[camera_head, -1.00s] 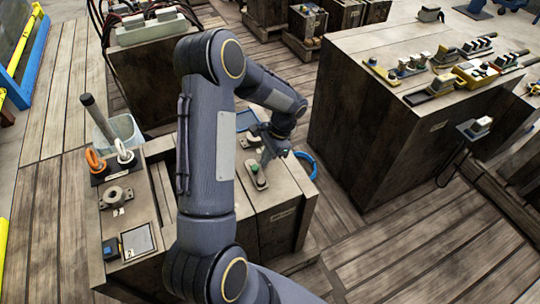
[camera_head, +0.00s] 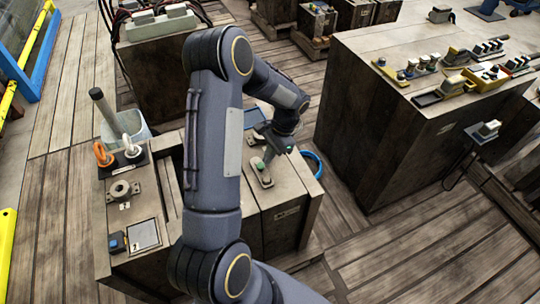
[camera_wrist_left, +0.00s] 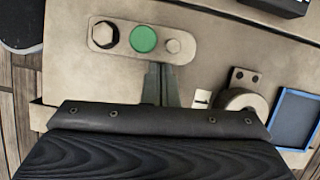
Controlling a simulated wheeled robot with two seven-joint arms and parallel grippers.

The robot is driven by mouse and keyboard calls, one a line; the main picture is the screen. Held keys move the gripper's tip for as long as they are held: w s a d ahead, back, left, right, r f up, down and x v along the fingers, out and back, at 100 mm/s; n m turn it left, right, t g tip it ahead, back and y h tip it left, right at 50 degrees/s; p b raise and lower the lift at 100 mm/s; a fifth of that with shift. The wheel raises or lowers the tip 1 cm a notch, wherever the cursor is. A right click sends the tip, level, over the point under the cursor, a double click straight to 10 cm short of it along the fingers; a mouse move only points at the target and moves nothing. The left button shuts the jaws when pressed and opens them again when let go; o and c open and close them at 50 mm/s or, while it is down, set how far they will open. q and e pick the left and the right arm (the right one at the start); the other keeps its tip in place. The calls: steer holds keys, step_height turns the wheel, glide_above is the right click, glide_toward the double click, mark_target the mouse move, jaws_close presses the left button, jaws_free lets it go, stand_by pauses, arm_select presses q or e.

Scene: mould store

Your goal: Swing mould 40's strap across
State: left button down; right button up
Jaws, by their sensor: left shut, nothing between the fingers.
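The strap (camera_head: 265,178) is a flat pale metal bar on top of the wooden-looking mould block (camera_head: 290,192). In the left wrist view the strap (camera_wrist_left: 118,36) has a large hex bolt at its left end, a green disc (camera_wrist_left: 143,39) in the middle and a smaller bolt at its right end. It lies to one side of a thin seam in the block top. My left gripper (camera_head: 268,157) is shut and empty. Its fingertips (camera_wrist_left: 160,72) are beside the strap's near edge, close to the green disc; I cannot tell whether they touch. My right gripper is not in view.
A round metal fitting (camera_wrist_left: 243,100) and a blue-edged tray (camera_wrist_left: 296,117) are right of the fingers in the wrist view. Orange and white rings (camera_head: 103,153) stand at the left. A large block (camera_head: 385,130) with several parts on top is at the right. Plank floor lies between.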

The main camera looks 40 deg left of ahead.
mark_target(245, 183)
arm_select(q)
steer(key=shift+s+a, duration=0.1)
steer(key=n, duration=0.1)
steer(key=s+a+n+h, duration=0.1)
steer(key=n, duration=0.1)
steer(key=shift+s+a+n+p, duration=0.25)
steer(key=shift+a+n+p, duration=0.05)
steer(key=s+n, duration=0.1)
steer(key=a+n+h, duration=0.1)
steer(key=n, duration=0.1)
steer(key=s+n+h, duration=0.1)
steer(key=shift+s+a+p, duration=0.15)
steer(key=shift+s+p, duration=0.15)
steer(key=s+n, duration=0.1)
steer(key=n, duration=0.1)
steer(key=s+n+t+h, duration=0.1)
steer(key=s+n, duration=0.1)
steer(key=n, duration=0.1)
steer(key=shift+h, duration=0.3)
steer(key=shift+s+d+n+t+h+p, duration=0.25)
steer(key=shift+s+n, duration=0.4)
steer(key=shift+n, duration=0.4)
steer(key=shift+s+d+n+t+h+p, duration=0.15)
steer(key=shift+s+n+t+h, duration=0.15)
steer(key=shift+s+n, duration=0.55)
steer(key=shift+w+n, duration=0.2)
steer(key=shift+n, duration=0.2)
steer(key=p+v, duration=0.1)
steer(key=v, duration=0.6)
steer(key=shift+r, duration=0.45)
